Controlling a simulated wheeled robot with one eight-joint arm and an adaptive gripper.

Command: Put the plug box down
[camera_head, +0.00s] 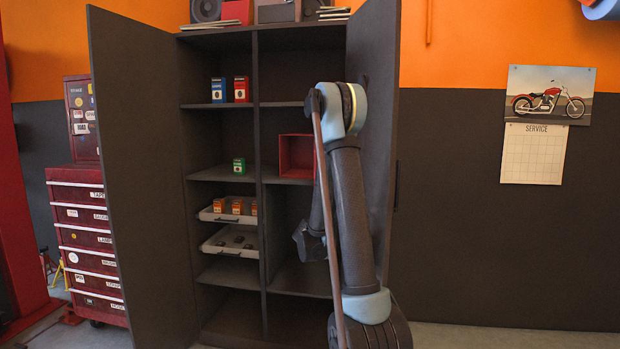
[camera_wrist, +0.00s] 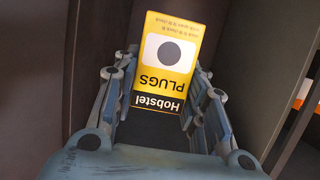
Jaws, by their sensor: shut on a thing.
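The plug box (camera_wrist: 165,70) is yellow and black, marked "Hobstel PLUGS", with its lettering upside down in the wrist view. My gripper (camera_wrist: 170,90) is shut on it, with a finger along each side. Dark cabinet panels show around it. In the head view my gripper (camera_head: 308,243) is a dark shape at the lower right compartment of the open cabinet (camera_head: 258,90), partly behind my arm. The plug box cannot be made out there. I cannot tell whether the box touches a shelf.
Left shelves hold a blue box (camera_head: 218,90), a red box (camera_head: 241,89), a green box (camera_head: 239,166), a tray (camera_head: 208,215) with orange boxes and another tray (camera_head: 211,245). A red open bin (camera_head: 296,155) sits on the right shelf. Both cabinet doors (camera_head: 140,180) stand open.

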